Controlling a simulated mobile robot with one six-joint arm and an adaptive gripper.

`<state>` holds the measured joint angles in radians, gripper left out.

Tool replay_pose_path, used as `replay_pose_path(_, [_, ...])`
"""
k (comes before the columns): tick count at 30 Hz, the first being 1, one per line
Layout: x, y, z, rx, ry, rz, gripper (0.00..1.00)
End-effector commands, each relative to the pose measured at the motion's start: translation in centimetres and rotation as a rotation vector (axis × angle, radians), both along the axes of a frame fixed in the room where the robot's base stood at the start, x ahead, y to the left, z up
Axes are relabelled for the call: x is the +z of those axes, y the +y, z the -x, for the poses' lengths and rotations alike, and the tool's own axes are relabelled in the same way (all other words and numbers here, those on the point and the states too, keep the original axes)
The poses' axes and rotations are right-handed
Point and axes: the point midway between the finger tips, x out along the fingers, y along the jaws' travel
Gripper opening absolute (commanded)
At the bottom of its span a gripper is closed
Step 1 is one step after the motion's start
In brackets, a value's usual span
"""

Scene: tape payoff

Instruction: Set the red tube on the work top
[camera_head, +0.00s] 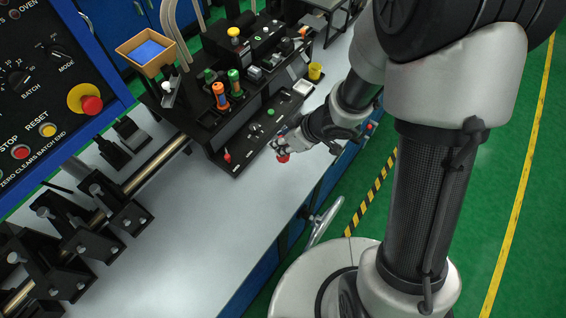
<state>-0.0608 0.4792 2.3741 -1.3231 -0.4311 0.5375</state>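My gripper (283,146) is at the end of the arm, over the right part of the grey work top (215,225), just right of the black rack's base. The red tube (283,158) shows at its fingertips, with a bit of red also between the fingers, and the gripper looks shut on it. The fingers hide much of the tube. I cannot tell whether its lower end touches the work top.
A black rack (247,142) holds an orange tube (221,97) and a green-capped tube (235,83). A yellow cup (315,72) stands behind. Black brackets with a metal bar (155,165) line the left. The front middle work top is clear.

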Motion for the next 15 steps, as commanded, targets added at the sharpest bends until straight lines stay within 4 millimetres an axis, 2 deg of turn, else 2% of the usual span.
replay_pose_path(1, [-1.6,0.0,0.0,0.001,0.001,-0.001,0.00])
replay_pose_path(3, [-2.5,0.0,0.0,-0.001,0.000,-0.001,0.00])
replay_pose_path(11, [-3.9,0.0,-0.1,0.001,-0.002,-0.001,0.00])
replay_pose_path(15, [-5.8,0.0,0.0,-0.001,0.000,-0.001,0.00])
